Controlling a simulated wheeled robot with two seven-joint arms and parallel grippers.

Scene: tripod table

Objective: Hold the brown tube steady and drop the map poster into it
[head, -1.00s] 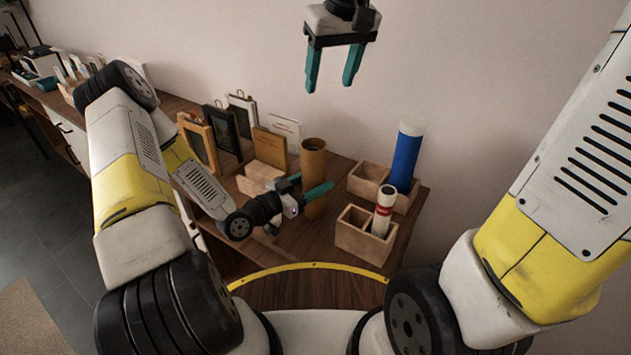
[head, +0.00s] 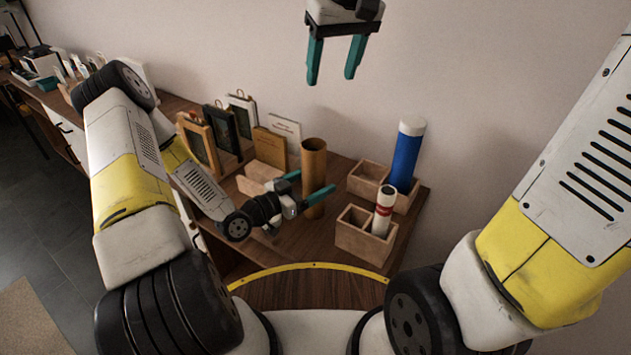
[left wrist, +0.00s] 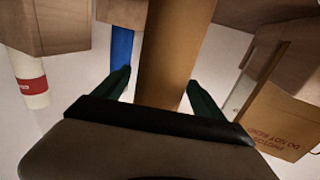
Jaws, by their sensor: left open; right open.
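The brown tube (head: 313,158) stands upright on the wooden table. My left gripper (head: 314,182) is open, level with the tube's lower part, its fingers reaching to either side of it. In the left wrist view the brown tube (left wrist: 172,50) rises between the two open fingers (left wrist: 160,88), with gaps beside it. A blue roll with a white top (head: 406,155) and a white roll with a red band (head: 384,208) stand in wooden boxes to the right; I cannot tell which is the map poster. My right gripper (head: 334,72) is open and empty, high in front of the wall.
The wooden boxes (head: 362,240) stand right of the tube near the table's right edge. A low wooden holder (head: 255,182) is close to my left gripper. Bare tabletop lies in front of the tube.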

